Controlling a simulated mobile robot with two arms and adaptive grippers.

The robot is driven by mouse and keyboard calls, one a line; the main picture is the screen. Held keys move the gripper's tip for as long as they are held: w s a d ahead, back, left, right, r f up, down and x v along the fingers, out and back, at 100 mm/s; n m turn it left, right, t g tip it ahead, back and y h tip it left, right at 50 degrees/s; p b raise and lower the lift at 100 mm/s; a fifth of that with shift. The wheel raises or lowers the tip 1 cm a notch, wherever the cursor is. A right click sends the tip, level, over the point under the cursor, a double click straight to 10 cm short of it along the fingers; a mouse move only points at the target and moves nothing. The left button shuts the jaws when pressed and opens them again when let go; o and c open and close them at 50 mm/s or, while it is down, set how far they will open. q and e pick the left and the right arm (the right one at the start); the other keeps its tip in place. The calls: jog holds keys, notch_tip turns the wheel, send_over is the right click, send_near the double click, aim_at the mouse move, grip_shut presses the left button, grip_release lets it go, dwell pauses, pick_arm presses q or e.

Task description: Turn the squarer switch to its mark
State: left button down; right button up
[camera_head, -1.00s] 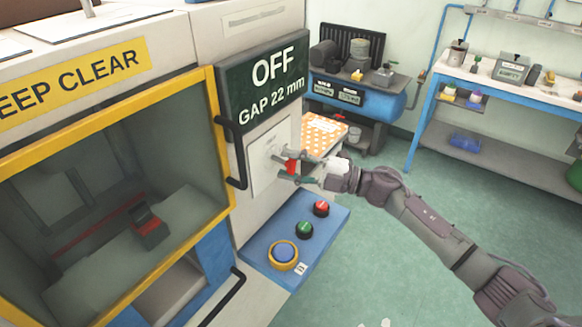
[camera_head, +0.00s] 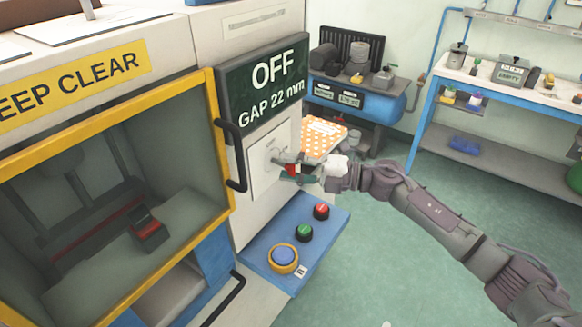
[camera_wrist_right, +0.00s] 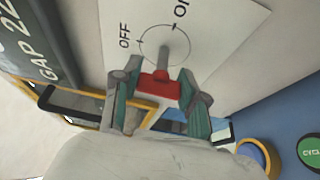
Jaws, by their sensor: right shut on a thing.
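The squarer switch is a red knob (camera_wrist_right: 158,86) on a grey shaft, set on a white plate (camera_head: 263,160) on the machine's front. In the right wrist view a circle around the shaft has marks labelled OFF and ON. My right gripper (camera_head: 288,168) is at the plate, with its fingers on both sides of the red knob. It also shows in the right wrist view (camera_wrist_right: 160,98), shut on the knob. The fingers hide part of the knob. The display (camera_head: 265,88) above reads OFF and GAP 22 mm. My left gripper is not in view.
A blue panel below holds a red button (camera_head: 321,212), a green button (camera_head: 304,232) and a blue button in a yellow ring (camera_head: 283,257). A black handle (camera_head: 232,155) stands left of the plate.

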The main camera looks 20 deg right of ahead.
jog(key=shift+f, duration=0.1)
jog(key=o, duration=1.2)
jog(key=shift+c, duration=0.2)
jog(key=shift+d, duration=0.1)
jog(key=v, duration=1.2)
